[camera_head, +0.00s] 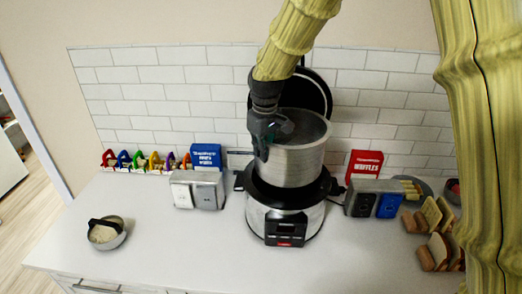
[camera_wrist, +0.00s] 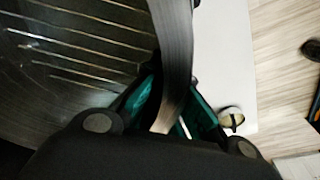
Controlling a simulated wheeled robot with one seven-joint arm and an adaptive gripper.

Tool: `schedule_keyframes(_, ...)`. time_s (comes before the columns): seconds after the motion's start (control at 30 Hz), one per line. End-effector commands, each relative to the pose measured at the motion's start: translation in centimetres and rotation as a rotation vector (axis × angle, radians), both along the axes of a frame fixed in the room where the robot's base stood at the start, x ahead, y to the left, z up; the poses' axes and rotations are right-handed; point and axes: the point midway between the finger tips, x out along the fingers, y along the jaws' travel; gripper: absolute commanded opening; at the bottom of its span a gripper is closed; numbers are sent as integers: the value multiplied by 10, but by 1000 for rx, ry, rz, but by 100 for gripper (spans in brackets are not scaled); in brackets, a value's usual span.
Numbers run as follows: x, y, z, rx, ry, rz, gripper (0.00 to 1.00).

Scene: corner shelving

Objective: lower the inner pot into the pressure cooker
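The metal inner pot (camera_head: 292,165) is upright over the pressure cooker (camera_head: 262,222), with most of its wall above the cooker's black rim. Its bottom edge is hidden by that rim, so I cannot tell how deep it sits. My gripper (camera_head: 262,148) reaches down from above and is shut on the pot's left wall at the rim. In the wrist view, the pot's curved wall (camera_wrist: 174,50) passes between the teal-padded fingers of my gripper (camera_wrist: 168,108). The pot's lined inside fills the left of that view.
A round black lid (camera_head: 320,88) stands behind the pot against the tiles. A silver toaster (camera_head: 207,195) and blue box (camera_head: 206,156) are left; a red box (camera_head: 365,164), another toaster (camera_head: 378,190) and bread slices (camera_head: 438,250) are right. Counter front is clear.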

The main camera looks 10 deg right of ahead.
Motion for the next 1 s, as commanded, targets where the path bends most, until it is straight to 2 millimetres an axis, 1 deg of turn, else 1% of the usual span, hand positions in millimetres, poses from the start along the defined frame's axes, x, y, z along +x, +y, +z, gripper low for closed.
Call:
schedule_keyframes(0.1,1,0,-8,0,-2,1,0)
schedule_keyframes(1.0,1,0,-54,0,-3,1,0)
